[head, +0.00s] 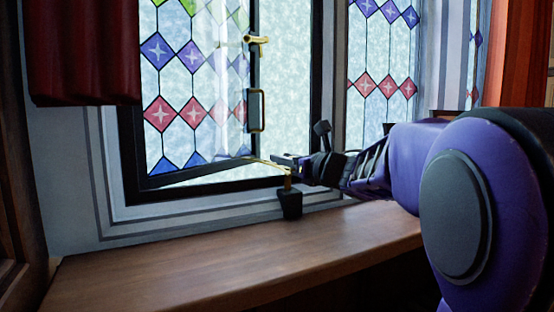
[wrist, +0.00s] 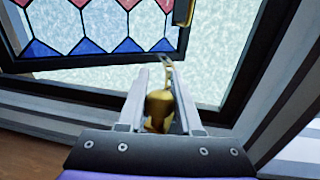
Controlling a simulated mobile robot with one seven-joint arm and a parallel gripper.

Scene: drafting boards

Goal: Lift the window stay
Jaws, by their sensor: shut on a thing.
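The window stay (head: 264,161) is a thin brass bar at the lower edge of the stained-glass window sash (head: 190,173), above a black block (head: 290,204) with a brass post on the sill. My gripper (head: 280,160) reaches in from the right at the stay's near end. In the wrist view, my gripper (wrist: 168,75) is shut on the stay, with its brass knob (wrist: 159,105) between the fingers and a thin brass part running on beyond the tips. The exact contact is partly hidden by the fingers.
The sash stands slightly open in its dark frame (head: 130,165). A brass catch (head: 257,40) and a black and brass handle (head: 256,110) sit on its edge. A red curtain (head: 82,50) hangs at upper left.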

